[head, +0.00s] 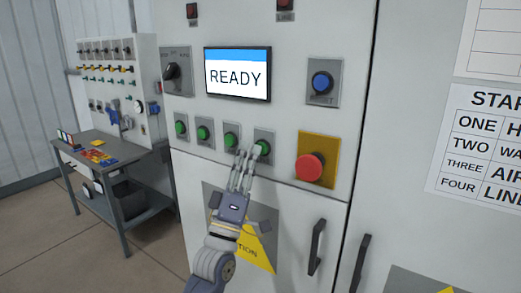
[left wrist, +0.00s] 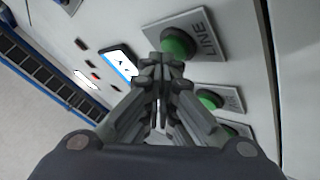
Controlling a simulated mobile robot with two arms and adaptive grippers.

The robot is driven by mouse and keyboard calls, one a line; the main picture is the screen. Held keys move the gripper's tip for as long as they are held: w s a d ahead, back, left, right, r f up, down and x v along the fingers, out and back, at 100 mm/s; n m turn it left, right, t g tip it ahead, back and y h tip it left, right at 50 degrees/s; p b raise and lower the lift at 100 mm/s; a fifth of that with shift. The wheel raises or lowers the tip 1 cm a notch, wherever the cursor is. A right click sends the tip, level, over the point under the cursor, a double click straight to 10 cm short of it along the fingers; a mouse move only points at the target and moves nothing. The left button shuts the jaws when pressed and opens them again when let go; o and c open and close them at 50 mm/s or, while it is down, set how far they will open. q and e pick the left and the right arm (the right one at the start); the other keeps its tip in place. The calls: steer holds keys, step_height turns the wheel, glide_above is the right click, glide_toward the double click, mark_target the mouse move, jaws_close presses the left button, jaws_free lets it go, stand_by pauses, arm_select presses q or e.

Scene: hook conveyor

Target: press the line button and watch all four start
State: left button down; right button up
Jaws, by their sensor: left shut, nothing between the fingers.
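The line button is the green button (head: 262,147) at the right end of a row on the grey cabinet. In the left wrist view its plate reads LINE beside the green cap (left wrist: 179,43). My left gripper (head: 246,153) is shut and empty, its fingertips just in front of and slightly left of that button in the head view. In the left wrist view the fingertips (left wrist: 161,63) overlap the cap's lower edge; I cannot tell whether they touch it. The screen (head: 238,77) above reads READY. My right gripper is not in view.
A red stop button (head: 311,167) on a yellow plate sits right of the line button. A blue button (head: 321,83) is above it, and a black selector (head: 172,71) is upper left. Door handles (head: 317,247) stick out below. A start-order sign (head: 484,142) hangs at right.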

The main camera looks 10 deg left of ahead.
arm_select(q)
steer(key=shift+w+d, duration=0.15)
steer(key=shift+w, duration=0.15)
stand_by(0.4)
steer(key=shift+s, duration=0.1)
steer(key=shift+s+a, duration=0.25)
steer(key=shift+s, duration=0.45)
steer(key=s, duration=0.1)
steer(key=s+a+p, duration=0.1)
steer(key=s, duration=0.2)
steer(key=shift+s+a, duration=0.3)
steer(key=shift+a, duration=0.1)
stand_by(0.5)
